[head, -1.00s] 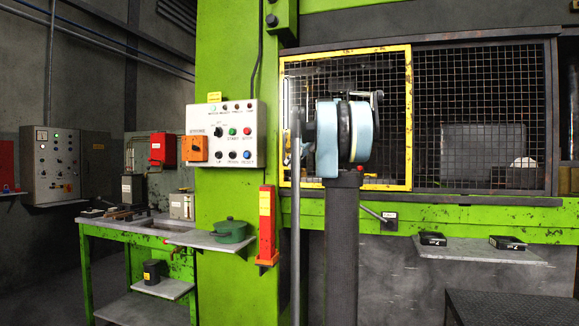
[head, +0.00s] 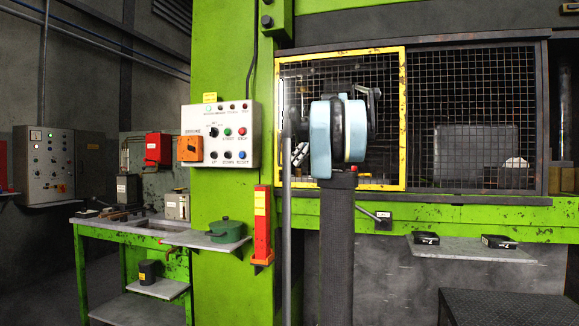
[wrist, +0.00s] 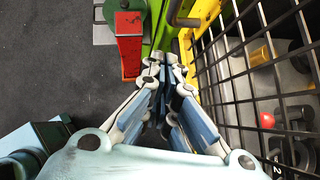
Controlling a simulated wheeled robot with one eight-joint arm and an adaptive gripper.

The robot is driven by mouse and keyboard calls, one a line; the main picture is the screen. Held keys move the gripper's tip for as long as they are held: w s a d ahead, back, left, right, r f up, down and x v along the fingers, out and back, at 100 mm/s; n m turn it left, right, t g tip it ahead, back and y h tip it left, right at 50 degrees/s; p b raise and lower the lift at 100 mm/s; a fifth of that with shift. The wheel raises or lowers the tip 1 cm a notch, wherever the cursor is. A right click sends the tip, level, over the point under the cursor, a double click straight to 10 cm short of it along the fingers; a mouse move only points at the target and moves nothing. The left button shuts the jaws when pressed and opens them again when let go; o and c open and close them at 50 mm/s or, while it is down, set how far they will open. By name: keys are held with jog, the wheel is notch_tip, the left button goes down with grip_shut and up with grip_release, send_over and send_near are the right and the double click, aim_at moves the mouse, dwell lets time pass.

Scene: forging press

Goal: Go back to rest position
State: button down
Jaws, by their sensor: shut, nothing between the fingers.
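My gripper (wrist: 164,70) is shut and empty in the wrist view, its fingertips together. Beyond the fingertips stand a red post (wrist: 130,45) and part of the yellow guard frame (wrist: 200,20). In the head view my gripper (head: 300,153) shows only partly, at the left of my folded arm, in front of the yellow-framed mesh guard (head: 403,120). My arm and column hide part of that guard.
A control panel (head: 221,135) is on the green press column (head: 215,60). A red post (head: 262,225) stands below it. A green pot (head: 226,230) is on a shelf beside the green workbench (head: 110,232). A grey shelf (head: 470,250) holds two dark boxes at the right.

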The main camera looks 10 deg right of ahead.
jog(key=v, duration=0.8)
jog(key=s+a+f+n+g+h, duration=0.1)
jog(key=s+a+f+n, duration=0.2)
jog(key=s+f+n, duration=0.35)
jog(key=s+a+f+n+g+h, duration=0.1)
jog(key=s+a+f+n, duration=0.2)
jog(key=s+f, duration=0.6)
jog(key=s+a+f+n+g+h, duration=0.1)
jog(key=s+a+f+n, duration=0.35)
jog(key=f, duration=0.65)
jog(key=s+f+n+h, duration=0.1)
jog(key=s+f+n, duration=0.5)
jog(key=s+f, duration=0.4)
jog(key=s+d+f+n+h, duration=0.1)
jog(key=s+f+n, duration=0.5)
jog(key=f, duration=1.3)
jog(key=s+h, duration=0.1)
jog(key=s, duration=0.3)
jog(key=shift+s+d+n+g, duration=0.25)
jog(key=shift+n+g, duration=0.15)
jog(key=shift+f, duration=0.15)
jog(key=shift+w+f, duration=0.2)
jog(key=shift+w, duration=0.25)
